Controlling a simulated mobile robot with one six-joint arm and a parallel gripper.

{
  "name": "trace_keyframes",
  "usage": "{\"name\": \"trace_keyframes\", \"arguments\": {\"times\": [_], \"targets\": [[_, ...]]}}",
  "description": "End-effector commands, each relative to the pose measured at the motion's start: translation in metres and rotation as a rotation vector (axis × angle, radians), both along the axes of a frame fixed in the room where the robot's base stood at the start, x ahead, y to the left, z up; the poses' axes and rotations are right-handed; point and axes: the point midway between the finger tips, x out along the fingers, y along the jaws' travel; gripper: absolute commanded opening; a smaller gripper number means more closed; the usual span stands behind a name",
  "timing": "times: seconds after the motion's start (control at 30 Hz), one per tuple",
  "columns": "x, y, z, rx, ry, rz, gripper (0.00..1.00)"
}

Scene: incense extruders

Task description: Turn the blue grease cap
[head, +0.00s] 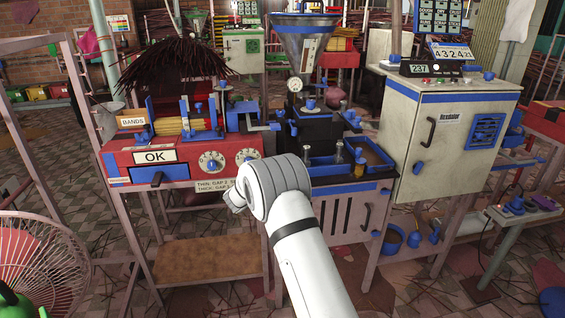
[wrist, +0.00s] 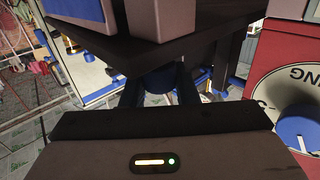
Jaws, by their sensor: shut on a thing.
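In the wrist view a dark blue round cap (wrist: 157,79) shows between the two dark fingers of my gripper (wrist: 158,86). It matches the blue grease cap, low under a dark machine plate. The fingers are shut on its sides. Shadow hides the detail, and I cannot tell how far it is turned. In the head view my white arm covers the gripper and the cap. The black extruder (head: 328,132) with its grey hopper (head: 303,45) stands just beyond my arm.
A red machine (head: 190,182) with an OK sign and dials stands to the left; its blue knob (wrist: 298,128) is close on the right in the wrist view. A pale cabinet (head: 455,150) stands to the right. A wire fan (head: 40,255) is at the lower left.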

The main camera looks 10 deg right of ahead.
Motion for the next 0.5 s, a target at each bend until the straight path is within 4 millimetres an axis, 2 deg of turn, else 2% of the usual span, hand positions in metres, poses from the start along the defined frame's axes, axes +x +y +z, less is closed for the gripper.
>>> {"name": "trace_keyframes", "arguments": {"times": [0.03, 0.5], "targets": [[0.0018, 0.0012, 0.0057, -0.001, -0.003, -0.040, 0.04], [0.0009, -0.0006, 0.0022, 0.000, -0.006, -0.374, 0.04]]}}
